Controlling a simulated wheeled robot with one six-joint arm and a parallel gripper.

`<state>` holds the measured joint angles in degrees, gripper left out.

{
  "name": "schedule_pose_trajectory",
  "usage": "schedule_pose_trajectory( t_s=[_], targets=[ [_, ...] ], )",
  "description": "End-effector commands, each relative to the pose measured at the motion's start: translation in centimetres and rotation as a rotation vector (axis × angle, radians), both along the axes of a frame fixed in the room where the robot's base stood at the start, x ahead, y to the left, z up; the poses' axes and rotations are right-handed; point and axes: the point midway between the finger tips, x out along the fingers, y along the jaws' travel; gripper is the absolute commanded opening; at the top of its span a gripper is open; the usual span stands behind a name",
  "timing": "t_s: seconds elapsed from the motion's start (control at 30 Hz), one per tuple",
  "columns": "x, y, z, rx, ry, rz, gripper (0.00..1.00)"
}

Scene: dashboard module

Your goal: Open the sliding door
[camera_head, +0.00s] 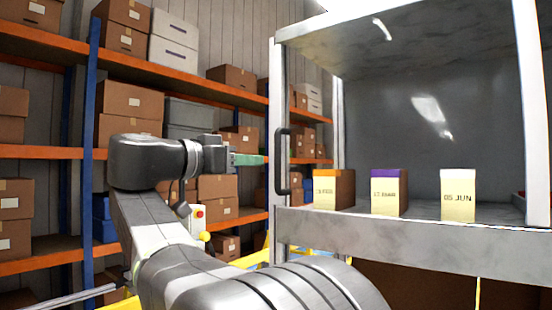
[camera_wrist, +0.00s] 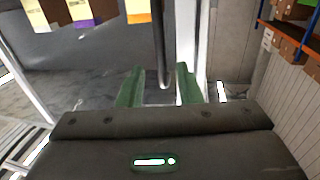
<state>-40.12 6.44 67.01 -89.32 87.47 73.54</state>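The cabinet (camera_head: 400,222) has a pale upright edge post (camera_head: 278,95) at its left. A dark vertical bar handle (camera_head: 282,165) is on this post. I cannot clearly tell the sliding door's pane from the cabinet's grey back. My gripper (camera_head: 262,160) has green fingers and is just left of the handle, at the height of its middle. In the wrist view my gripper (camera_wrist: 159,72) is open, with its fingers apart. The dark handle (camera_wrist: 162,45) shows in the gap between the fingertips, and I see no finger clearly touching it.
Shelving with an orange beam (camera_head: 45,152) and cardboard boxes stands behind at left. A yellow rail (camera_head: 250,259) runs low beside the cabinet.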

Motion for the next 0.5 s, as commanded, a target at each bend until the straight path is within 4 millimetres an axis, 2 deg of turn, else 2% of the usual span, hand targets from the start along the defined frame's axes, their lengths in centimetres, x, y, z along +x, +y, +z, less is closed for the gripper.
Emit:
schedule_pose_trajectory(
  t_s=[0.3, 0.5],
  targets=[
    [3.6, -4.0, 0.2, -0.001, 0.004, -0.005, 0.32],
    [5.3, -5.8, 0.1, -0.001, 0.003, -0.003, 0.32]
  ],
)
